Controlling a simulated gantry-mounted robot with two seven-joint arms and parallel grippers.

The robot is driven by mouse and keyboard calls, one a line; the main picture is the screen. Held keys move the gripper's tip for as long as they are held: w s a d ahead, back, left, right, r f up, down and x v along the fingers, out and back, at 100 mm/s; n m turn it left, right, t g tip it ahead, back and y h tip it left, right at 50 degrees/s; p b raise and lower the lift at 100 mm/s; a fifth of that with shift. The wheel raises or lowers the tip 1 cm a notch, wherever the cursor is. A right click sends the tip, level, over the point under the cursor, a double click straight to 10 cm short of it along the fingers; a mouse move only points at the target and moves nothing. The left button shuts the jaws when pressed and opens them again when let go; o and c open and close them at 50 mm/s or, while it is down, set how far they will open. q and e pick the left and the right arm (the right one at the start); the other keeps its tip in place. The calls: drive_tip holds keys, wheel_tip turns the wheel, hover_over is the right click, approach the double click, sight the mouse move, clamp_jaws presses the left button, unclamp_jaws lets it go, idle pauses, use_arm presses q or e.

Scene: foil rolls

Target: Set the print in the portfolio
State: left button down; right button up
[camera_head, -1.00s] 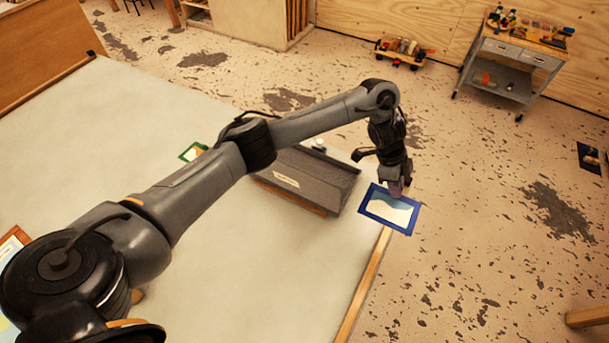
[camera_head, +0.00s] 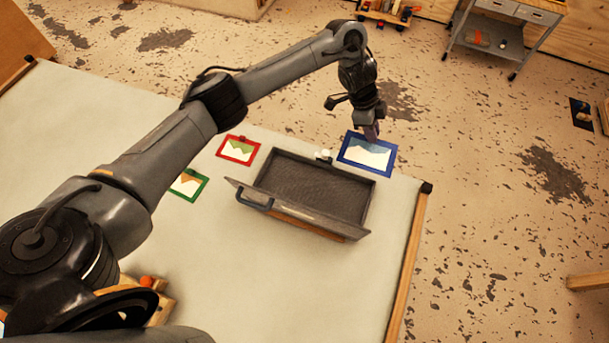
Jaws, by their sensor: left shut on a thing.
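My left gripper (camera_head: 371,130) is shut on the top edge of a blue-framed print (camera_head: 367,154), which shows a blue and white picture. The print is held near the far right corner of the table, just behind and right of the portfolio. The portfolio (camera_head: 314,183) is a dark grey open case with a textured inside; its front flap (camera_head: 300,220) leans towards me and bears a handle (camera_head: 254,199). The inside of the portfolio looks empty. My right gripper is not in view.
A red-framed print (camera_head: 238,150) and a green-framed print (camera_head: 187,185) lie left of the portfolio. A small white-topped object (camera_head: 323,156) stands at its back edge. The pale table (camera_head: 290,290) is clear in front. A wooden block with an orange knob (camera_head: 147,283) is at lower left.

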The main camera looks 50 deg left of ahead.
use_arm(q)
drive_tip(key=a+f+b, duration=0.1)
drive_tip(key=f+b, duration=0.1)
use_arm(e)
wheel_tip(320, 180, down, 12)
drive_tip(key=b, duration=1)
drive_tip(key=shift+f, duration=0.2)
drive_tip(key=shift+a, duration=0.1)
use_arm(q)
hover_over(327, 185)
drive_tip(key=a, duration=0.1)
drive_tip(key=f, duration=1.9)
drive_tip(key=shift+s+a, duration=0.15)
drive_tip(key=shift+s, duration=0.05)
drive_tip(key=shift+f+b, duration=0.6)
drive_tip(key=shift+f, duration=1.4)
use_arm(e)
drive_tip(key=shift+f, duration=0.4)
use_arm(q)
drive_tip(key=shift+f, duration=0.1)
drive_tip(key=c, duration=1.1)
unclamp_jaws()
